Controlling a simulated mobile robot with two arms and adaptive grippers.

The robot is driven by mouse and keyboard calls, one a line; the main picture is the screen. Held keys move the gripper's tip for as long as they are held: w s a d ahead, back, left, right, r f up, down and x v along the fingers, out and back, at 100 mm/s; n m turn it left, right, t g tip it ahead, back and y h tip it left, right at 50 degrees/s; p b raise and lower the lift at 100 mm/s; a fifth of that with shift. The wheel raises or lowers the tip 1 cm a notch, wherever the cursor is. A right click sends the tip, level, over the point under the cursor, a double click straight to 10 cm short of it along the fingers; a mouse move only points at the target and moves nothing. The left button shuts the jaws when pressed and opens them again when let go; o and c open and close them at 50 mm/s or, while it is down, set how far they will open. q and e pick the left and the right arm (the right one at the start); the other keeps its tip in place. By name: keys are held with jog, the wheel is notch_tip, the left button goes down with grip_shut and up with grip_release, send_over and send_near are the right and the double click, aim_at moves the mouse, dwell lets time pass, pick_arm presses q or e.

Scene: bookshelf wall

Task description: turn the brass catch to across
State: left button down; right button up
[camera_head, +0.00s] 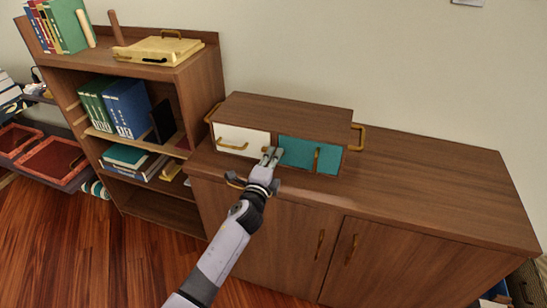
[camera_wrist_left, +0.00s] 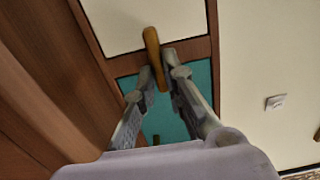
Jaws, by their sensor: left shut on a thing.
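The brass catch (camera_wrist_left: 153,52) is a short bar at the divider between the white front and the teal front of a small wooden cabinet. In the left wrist view it runs from the white front over the divider to the teal front, slightly tilted. My left gripper (camera_wrist_left: 161,76) is shut on its teal-side end, one finger on each side. In the head view my left gripper (camera_head: 271,155) is at the cabinet front and hides most of the catch. My right gripper is not in view.
The small cabinet (camera_head: 290,108) stands on a wide wooden sideboard (camera_head: 430,185), whose top is clear to the right. The white front (camera_head: 240,134) and teal front (camera_head: 297,155) each have a brass handle. A bookshelf (camera_head: 205,85) with books and a yellow case (camera_head: 160,50) stands left.

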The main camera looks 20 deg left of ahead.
pick_arm(q)
jog(key=c, duration=1.7)
grip_release()
jog(key=shift+o, duration=0.2)
jog(key=s, duration=1.2)
jog(key=shift+a, duration=0.1)
